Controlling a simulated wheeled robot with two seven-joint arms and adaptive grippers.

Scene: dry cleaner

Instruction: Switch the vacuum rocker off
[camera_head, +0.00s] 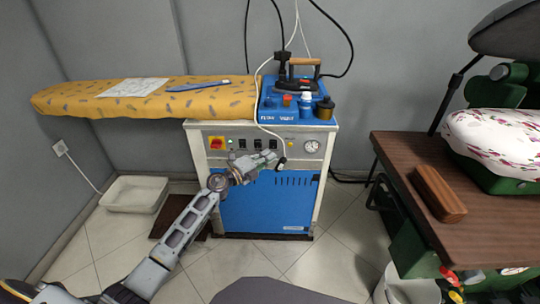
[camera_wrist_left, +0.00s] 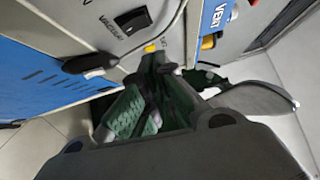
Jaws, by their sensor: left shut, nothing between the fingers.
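The vacuum rocker (camera_wrist_left: 132,21) is a black switch on the light panel, beside the printed word VACUUM, in the left wrist view. Its on or off position is too small to tell. In the head view a row of dark rockers (camera_head: 242,143) sits on the front panel of the blue and white ironing station (camera_head: 265,200). My left gripper (camera_head: 272,157) is shut and empty, just in front of the panel below the row. In the left wrist view its fingertips (camera_wrist_left: 155,58) are close to a small yellow lamp, beside the rocker; contact cannot be told. My right gripper is not in view.
A white cable with a black end piece (camera_head: 281,163) hangs in front of the panel near my gripper. A red and yellow main switch (camera_head: 217,143) and a gauge (camera_head: 312,147) flank the row. An iron (camera_head: 298,78) stands above. A wooden table (camera_head: 480,220) is at right.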

